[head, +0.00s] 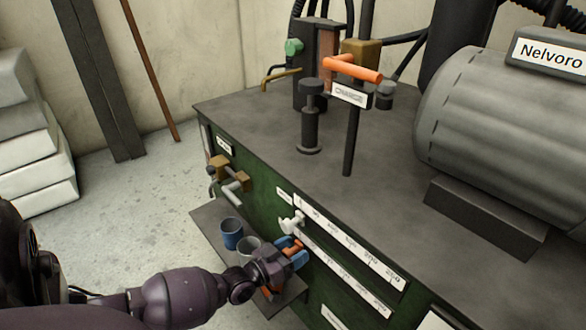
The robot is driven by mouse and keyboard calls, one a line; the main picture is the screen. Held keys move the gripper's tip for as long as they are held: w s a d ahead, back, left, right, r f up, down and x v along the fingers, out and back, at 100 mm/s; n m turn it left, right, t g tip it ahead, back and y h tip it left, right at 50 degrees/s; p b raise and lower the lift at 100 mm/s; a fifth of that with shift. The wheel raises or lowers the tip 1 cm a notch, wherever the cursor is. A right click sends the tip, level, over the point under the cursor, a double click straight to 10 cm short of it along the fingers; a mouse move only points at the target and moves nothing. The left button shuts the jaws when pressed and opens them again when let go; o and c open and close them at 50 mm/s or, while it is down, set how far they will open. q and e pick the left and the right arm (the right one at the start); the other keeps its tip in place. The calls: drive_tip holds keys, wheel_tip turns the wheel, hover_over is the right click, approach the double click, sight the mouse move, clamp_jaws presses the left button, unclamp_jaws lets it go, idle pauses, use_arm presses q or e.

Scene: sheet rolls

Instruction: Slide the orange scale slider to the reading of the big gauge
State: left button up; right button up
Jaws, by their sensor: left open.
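The orange slider (291,246) is on the left end of the lower white scale (345,280) on the green cabinet front. My left gripper (294,252) has its blue fingertips on either side of the orange slider, open. Whether the fingers touch it I cannot tell. The gripper hides part of the slider and the scale's left end. A white slider (292,222) sits at the left end of the upper white scale (350,244). The big gauge is not recognisable in this view. My right gripper is not in view.
A small shelf (207,215) below the scales holds a blue cup (232,233) and a grey cup (249,246). The dark top (255,118) carries an orange-handled valve (352,69) and a large grey motor (500,130). Open floor (130,210) lies left.

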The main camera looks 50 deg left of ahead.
sight(313, 256)
use_arm(q)
clamp_jaws()
drive_tip(key=shift+d, duration=0.15)
drive_tip(key=d+p, duration=0.1)
drive_tip(key=d, duration=0.3)
drive_tip(key=shift+s+r+p, duration=0.1)
drive_tip(key=shift+s+p, duration=0.05)
drive_tip(key=shift+p, duration=0.15)
drive_tip(key=shift+d, duration=0.2)
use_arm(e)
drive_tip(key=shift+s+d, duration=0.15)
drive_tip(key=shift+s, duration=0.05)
use_arm(q)
unclamp_jaws()
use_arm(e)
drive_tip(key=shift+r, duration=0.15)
use_arm(q)
drive_tip(key=shift+s, duration=0.1)
